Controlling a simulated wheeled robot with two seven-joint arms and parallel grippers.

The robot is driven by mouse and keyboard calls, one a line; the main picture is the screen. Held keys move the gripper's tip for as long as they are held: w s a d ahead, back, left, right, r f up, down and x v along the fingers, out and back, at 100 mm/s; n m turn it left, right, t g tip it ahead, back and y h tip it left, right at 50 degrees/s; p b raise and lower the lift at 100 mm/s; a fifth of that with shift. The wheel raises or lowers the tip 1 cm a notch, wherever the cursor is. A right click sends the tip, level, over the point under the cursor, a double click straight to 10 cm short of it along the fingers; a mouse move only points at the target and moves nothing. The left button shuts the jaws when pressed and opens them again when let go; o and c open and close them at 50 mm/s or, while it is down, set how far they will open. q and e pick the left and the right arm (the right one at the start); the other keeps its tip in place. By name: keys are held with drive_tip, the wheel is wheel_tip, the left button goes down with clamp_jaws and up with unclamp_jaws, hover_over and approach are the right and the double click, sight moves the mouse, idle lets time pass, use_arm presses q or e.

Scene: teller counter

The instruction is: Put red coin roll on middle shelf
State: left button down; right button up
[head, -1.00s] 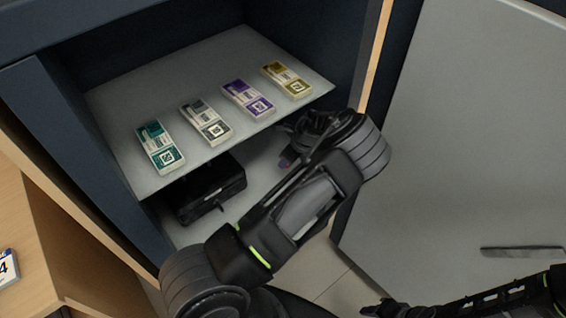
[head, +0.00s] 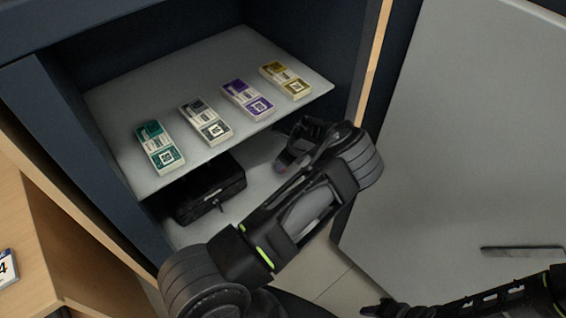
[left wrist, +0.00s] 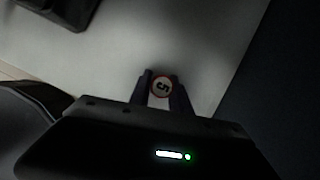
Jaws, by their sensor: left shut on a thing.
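The coin roll shows its round end in the left wrist view (left wrist: 162,86), with a red-orange rim and a dark "5" on a pale face. My left gripper (left wrist: 161,90) is shut on it; in the head view this gripper (head: 293,160) is inside the cabinet, below the front right edge of the upper grey shelf (head: 115,100) and over the lower grey surface (head: 262,172). The roll cannot be made out in the head view. Part of my right arm, perhaps its gripper (head: 385,309), shows at the bottom right; its jaws are unclear.
Several banded note bundles lie on the upper shelf: teal (head: 160,147), grey (head: 206,121), purple (head: 248,100) and yellow (head: 286,80). A black box (head: 210,190) stands below it at left. The open grey door (head: 460,150) is at right. The lower surface right of the box looks clear.

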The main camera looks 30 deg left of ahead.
use_arm(q)
drive_tip(key=shift+f, duration=0.1)
drive_tip(key=c, duration=1.2)
unclamp_jaws()
drive_tip(key=v, duration=1.2)
drive_tip(key=shift+p, duration=0.45)
